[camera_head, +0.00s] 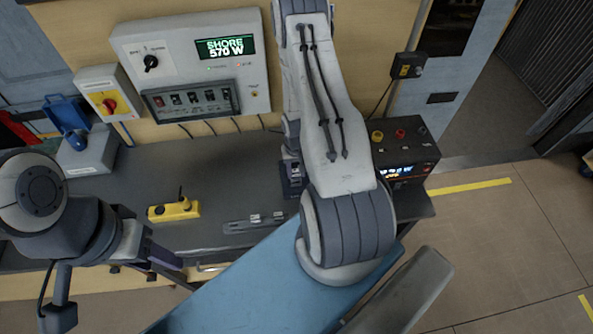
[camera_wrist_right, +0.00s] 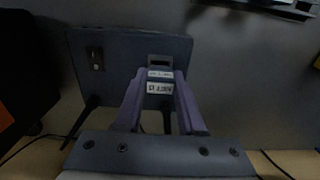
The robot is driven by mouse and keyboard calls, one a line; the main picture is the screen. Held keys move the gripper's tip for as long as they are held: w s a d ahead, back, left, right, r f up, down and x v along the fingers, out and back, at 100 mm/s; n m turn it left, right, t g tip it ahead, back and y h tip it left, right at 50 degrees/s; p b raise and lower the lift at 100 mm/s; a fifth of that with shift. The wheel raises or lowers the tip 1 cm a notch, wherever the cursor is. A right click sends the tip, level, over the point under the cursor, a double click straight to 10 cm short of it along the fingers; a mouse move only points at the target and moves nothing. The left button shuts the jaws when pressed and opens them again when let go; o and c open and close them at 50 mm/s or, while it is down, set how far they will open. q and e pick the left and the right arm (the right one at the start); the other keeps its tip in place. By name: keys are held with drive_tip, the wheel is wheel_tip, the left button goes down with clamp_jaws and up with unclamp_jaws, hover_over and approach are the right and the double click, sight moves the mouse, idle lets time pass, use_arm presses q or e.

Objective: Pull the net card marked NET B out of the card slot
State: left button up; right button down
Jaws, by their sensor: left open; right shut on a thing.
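In the right wrist view a dark blue-grey box (camera_wrist_right: 118,55) has a card slot in its face. A card with white labels (camera_wrist_right: 160,88) sits at this slot, between the purple fingers of my right gripper (camera_wrist_right: 159,78), which is shut on it. The label print is too small and blurred to read surely. How deep the card sits in the slot cannot be told. In the head view my right arm hides most of this spot. My left gripper (camera_head: 163,262) is open and empty at the counter's front left, well apart from the box.
The dark counter (camera_head: 225,165) carries a yellow device (camera_head: 174,210), a flat grey rail (camera_head: 255,222) and a black box with a lit display (camera_head: 405,155). A power panel (camera_head: 190,60) reading SHORE 570 W and a red-yellow switch (camera_head: 107,100) are on the wall behind.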

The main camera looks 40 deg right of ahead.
drive_tip(key=shift+r+p, duration=1.45)
drive_tip(key=shift+r, duration=0.1)
